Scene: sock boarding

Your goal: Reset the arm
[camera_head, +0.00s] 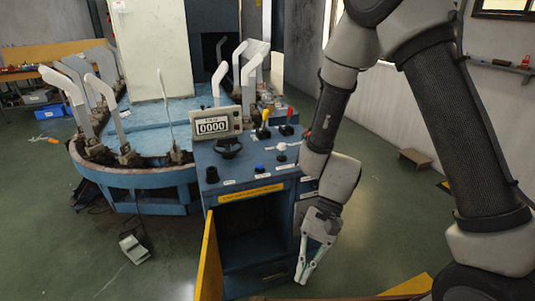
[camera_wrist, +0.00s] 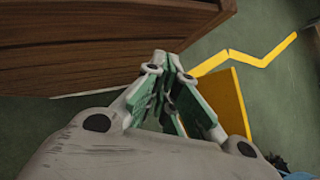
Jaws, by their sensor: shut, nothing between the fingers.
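My arm comes down from the upper right in the head view, and my gripper (camera_head: 301,279) hangs low in front of the right side of the blue control cabinet (camera_head: 262,187). Its fingers point down. In the wrist view my gripper (camera_wrist: 170,66) shows its green-padded fingers meeting at the tips, with nothing held between them. I cannot tell whether the fingers touch the cabinet.
The cabinet carries a counter reading 0000 (camera_head: 211,127), a black handwheel (camera_head: 228,147) and several levers. Its yellow door (camera_head: 208,262) stands open. White sock forms (camera_head: 66,86) ring a blue round machine (camera_head: 140,179). A foot pedal (camera_head: 135,248) lies on the green floor.

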